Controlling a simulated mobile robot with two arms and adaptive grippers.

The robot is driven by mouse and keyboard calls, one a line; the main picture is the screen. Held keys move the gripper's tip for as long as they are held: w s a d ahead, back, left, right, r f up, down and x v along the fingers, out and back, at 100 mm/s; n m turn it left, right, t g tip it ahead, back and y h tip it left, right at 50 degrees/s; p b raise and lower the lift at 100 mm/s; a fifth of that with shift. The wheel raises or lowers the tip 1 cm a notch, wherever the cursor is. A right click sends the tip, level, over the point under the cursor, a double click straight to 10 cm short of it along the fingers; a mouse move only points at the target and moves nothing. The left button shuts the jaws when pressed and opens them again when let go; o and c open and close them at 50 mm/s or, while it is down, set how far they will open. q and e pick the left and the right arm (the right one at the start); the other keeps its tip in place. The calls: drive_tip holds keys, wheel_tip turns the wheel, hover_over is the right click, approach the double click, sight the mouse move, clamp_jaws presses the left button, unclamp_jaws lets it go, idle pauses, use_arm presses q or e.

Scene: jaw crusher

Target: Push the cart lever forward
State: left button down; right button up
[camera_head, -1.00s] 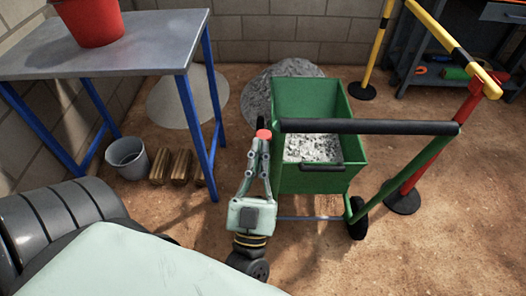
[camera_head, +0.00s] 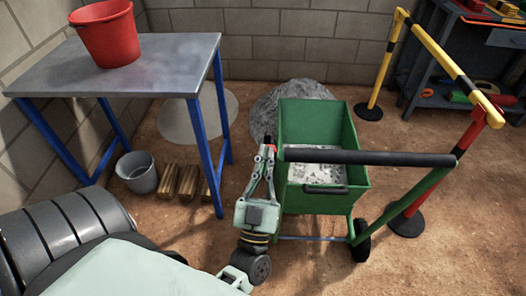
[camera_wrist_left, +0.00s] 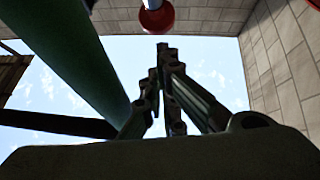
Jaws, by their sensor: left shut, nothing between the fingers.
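The green cart (camera_head: 318,202) stands in the middle of the floor, with a black push bar (camera_head: 370,158) across its near side. The lever's lower part is hidden.
A blue-legged table (camera_head: 150,62) with a red bucket (camera_head: 104,36) stands at left. A grey bucket (camera_head: 137,172) and wooden blocks (camera_head: 180,181) lie beneath. Gravel (camera_head: 290,96) is piled behind the cart. A yellow-and-black barrier (camera_head: 440,52) and red post (camera_head: 409,208) stand right.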

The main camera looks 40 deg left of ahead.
use_arm(q)
drive_tip(key=shift+w+a, duration=0.2)
drive_tip(key=shift+w, duration=0.1)
use_arm(e)
drive_tip(key=shift+s+f, duration=0.35)
drive_tip(key=shift+f, duration=0.1)
use_arm(q)
drive_tip(key=v, duration=1.2)
drive_tip(key=shift+f, duration=0.1)
